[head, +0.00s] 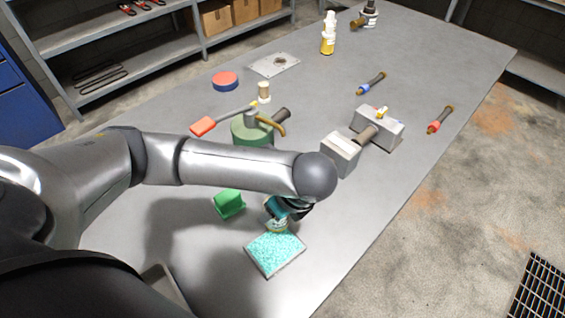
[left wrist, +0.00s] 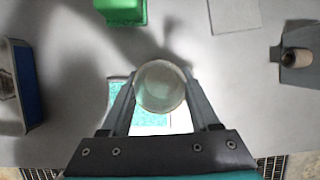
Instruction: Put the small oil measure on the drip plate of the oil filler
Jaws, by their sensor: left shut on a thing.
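My left gripper (head: 285,208) points down over the near part of the bench, above a teal speckled pad (head: 275,253). In the left wrist view its fingers (left wrist: 160,100) are shut on a round, pale, cup-like thing, the small oil measure (left wrist: 160,86), seen from above. In the head view only a little of the measure (head: 277,226) shows below the gripper. The green oil filler (head: 249,131), with a red-handled lever and a brass spout, stands behind my forearm. A thin, flat square plate (left wrist: 234,14) shows at the top of the left wrist view; the forearm covers that place in the head view.
A green block (head: 229,203) lies left of the pad. A grey block (head: 341,155) and a grey holder (head: 376,128) stand to the right. A red-and-blue disc (head: 225,81), a pale plate (head: 274,64) and bottles (head: 328,42) are farther back. The right front bench edge is clear.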

